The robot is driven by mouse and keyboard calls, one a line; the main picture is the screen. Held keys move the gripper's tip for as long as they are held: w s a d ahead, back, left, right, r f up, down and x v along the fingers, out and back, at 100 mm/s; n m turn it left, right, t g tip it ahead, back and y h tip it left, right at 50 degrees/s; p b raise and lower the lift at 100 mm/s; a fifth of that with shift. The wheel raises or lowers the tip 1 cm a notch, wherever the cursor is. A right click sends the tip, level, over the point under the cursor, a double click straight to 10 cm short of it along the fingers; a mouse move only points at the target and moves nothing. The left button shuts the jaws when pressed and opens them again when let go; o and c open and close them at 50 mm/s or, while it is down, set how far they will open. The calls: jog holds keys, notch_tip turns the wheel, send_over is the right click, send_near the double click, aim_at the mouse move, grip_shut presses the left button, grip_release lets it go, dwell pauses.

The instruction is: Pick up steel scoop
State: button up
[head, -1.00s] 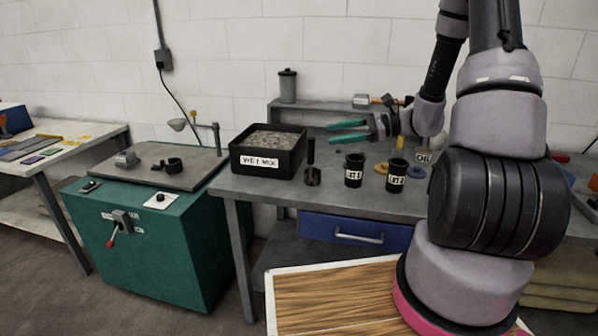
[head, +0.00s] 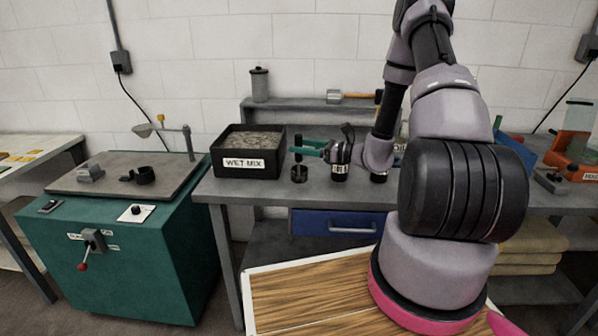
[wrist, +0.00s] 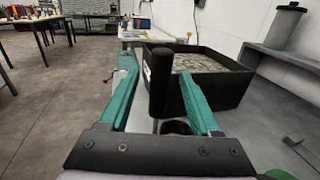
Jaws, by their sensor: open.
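The steel scoop (head: 299,173) stands on the grey workbench (head: 222,187), its black handle upright and its dark metal cup at the bottom. In the wrist view its handle (wrist: 159,88) rises between my two green fingers, and part of the cup shows low behind the gripper's dark front edge. My gripper (head: 294,148) points left at handle height; it also shows in the wrist view (wrist: 158,78). The fingers are open, with a visible gap on each side of the handle.
A black WET MIX bin (head: 244,172) stands just left of the scoop, close beyond my fingertips. A labelled black cup (head: 339,174) stands right of the scoop, beneath my gripper. A grey canister (head: 260,85) stands on the rear shelf. A green machine (head: 120,260) stands left.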

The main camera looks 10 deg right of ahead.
jog(key=x, duration=0.4)
jog(key=shift+w+a, duration=0.15)
jog(key=shift+a, duration=0.05)
grip_shut()
jog(key=shift+r, duration=0.1)
